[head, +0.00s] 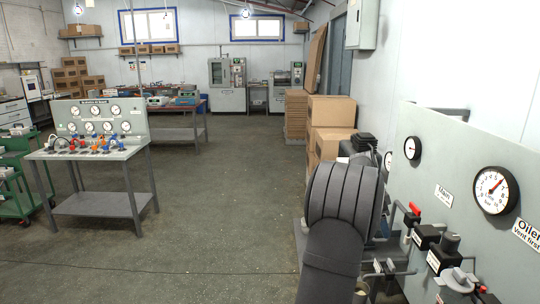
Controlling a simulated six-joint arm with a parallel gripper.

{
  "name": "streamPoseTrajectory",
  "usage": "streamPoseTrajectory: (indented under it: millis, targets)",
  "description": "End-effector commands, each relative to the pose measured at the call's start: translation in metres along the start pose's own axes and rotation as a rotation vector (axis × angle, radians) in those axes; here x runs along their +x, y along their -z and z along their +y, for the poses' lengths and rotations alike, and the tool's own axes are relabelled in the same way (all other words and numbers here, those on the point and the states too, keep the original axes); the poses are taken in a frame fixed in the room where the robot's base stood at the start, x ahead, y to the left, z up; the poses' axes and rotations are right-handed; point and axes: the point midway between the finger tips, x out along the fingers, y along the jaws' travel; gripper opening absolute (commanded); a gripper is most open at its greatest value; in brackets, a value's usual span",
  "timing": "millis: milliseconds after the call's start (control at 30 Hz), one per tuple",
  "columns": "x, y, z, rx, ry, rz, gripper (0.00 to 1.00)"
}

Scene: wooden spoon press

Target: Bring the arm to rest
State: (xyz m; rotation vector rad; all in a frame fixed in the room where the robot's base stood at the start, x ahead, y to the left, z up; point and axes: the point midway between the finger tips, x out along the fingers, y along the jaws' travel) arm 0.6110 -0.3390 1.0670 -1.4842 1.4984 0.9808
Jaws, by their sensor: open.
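A dark grey, ribbed, rounded form (345,195), which looks like a link of my own arm, rises from the bottom edge right of centre in the head view. It stands in front of the left end of a grey panel (450,165). I cannot make out my gripper's fingers in this view. Dark parts show just behind the link, but I cannot tell what they are. No wooden spoon can be made out.
The panel at right carries gauges (495,190), red-handled valves (412,212) and black fittings close to my arm. Cardboard boxes (328,125) are stacked behind it. A gauge bench (100,130) and green cart (15,170) stand at left. The middle floor (220,210) is clear.

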Motion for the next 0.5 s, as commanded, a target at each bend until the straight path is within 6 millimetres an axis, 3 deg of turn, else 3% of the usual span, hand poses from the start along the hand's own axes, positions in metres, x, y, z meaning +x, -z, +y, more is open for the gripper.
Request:
streamPoseTrajectory:
  millis: [33,500]
  targets:
    - [0.017,-0.001,0.002,-0.001,-0.011,-0.005,0.67]
    - [0.113,-0.001,0.003,-0.001,-0.01,-0.004,0.67]
